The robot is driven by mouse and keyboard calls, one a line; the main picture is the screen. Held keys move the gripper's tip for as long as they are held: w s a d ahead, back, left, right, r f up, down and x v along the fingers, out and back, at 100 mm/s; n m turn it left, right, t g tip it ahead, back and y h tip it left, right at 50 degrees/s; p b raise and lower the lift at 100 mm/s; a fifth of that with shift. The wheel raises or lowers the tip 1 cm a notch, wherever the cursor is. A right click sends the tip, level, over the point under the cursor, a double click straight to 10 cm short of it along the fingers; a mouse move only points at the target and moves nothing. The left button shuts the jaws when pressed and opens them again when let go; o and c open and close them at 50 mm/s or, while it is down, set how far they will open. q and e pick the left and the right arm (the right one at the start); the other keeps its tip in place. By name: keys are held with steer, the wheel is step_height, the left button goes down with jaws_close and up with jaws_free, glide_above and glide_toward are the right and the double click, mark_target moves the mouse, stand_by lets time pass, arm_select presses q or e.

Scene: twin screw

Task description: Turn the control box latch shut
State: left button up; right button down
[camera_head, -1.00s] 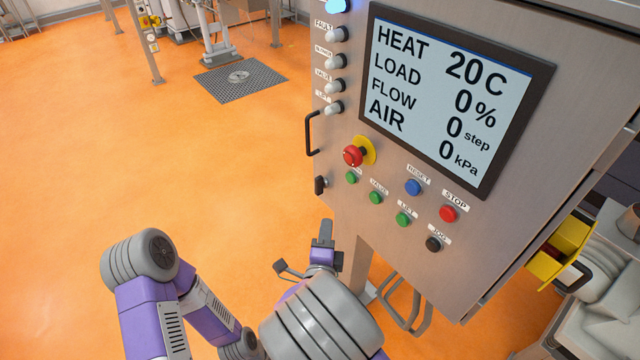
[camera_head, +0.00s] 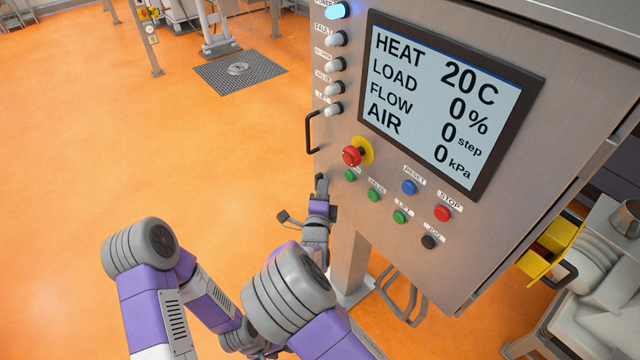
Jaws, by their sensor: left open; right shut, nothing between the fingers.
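The control box (camera_head: 450,255) is a grey metal cabinet on the right, with a screen and buttons on its front. Its small dark latch (camera_head: 318,179) is at the lower left edge of the front, below the black handle. My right gripper (camera_head: 322,187) is at the latch and covers most of it, so I cannot tell the latch's angle or whether they touch. Its fingers are shut with nothing between them. My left arm is at the lower left. Its gripper cannot be made out at the bottom, where my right arm overlaps it.
A black handle (camera_head: 311,132) sticks out above the latch. A red emergency button (camera_head: 352,155) and several coloured buttons are close to the right. The orange floor (camera_head: 150,140) at the left is clear.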

arm_select(q)
steer(key=shift+r, duration=0.15)
arm_select(e)
steer(key=shift+w+a, duration=0.25)
steer(key=shift+w, duration=0.2)
